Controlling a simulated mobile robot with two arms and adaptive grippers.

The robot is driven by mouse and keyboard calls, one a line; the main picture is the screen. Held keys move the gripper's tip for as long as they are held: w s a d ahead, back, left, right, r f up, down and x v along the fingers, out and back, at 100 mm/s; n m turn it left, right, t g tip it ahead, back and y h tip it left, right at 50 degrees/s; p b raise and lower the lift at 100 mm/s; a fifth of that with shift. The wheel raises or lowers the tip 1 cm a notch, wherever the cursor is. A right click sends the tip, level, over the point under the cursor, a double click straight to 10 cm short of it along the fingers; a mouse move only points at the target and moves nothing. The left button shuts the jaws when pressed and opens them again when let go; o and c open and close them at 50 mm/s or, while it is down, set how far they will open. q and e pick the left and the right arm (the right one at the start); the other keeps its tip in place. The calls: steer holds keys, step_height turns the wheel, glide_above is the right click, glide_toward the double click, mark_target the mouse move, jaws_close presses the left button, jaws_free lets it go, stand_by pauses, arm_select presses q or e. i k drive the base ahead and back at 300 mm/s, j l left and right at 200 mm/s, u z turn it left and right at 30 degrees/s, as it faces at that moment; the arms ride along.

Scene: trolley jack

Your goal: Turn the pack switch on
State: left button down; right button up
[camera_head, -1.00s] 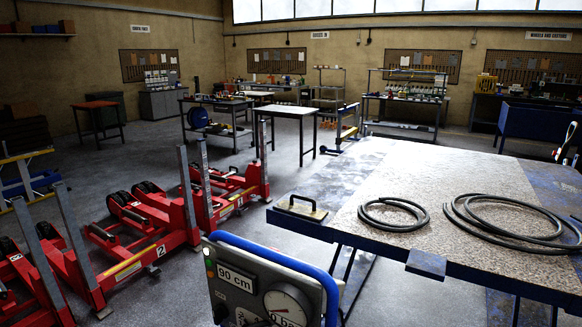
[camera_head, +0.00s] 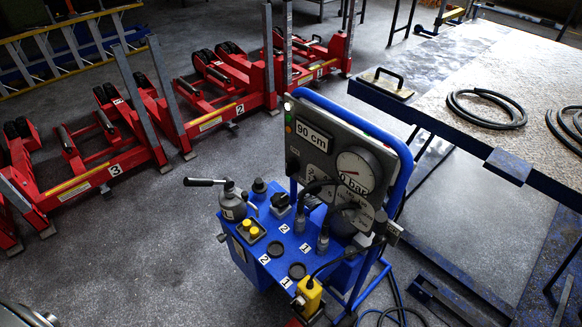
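The blue pack (camera_head: 290,240) stands on the floor in the middle of the head view. Its upright grey panel (camera_head: 318,160) carries a "90 cm" sign (camera_head: 312,136), a round gauge (camera_head: 355,172) and a "bar" reading. Its deck bears a lever valve (camera_head: 231,200), a grey box with yellow buttons (camera_head: 250,231), a dark knob (camera_head: 281,203) and hose couplings (camera_head: 322,240). I cannot tell which control is the pack switch, or its position. Neither of my grippers is recognisable in view.
Red numbered jacks (camera_head: 110,150) line the floor behind and left of the pack. A workbench (camera_head: 480,75) with coiled hoses (camera_head: 487,108) stands at the right. Cables (camera_head: 390,300) trail beside the pack.

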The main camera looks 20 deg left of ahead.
mark_target(292, 166)
steer(key=z, duration=0.55)
steer(key=j+z, duration=0.65)
steer(key=j, duration=0.3)
steer(key=j+z, duration=0.35)
steer(key=j, duration=0.15)
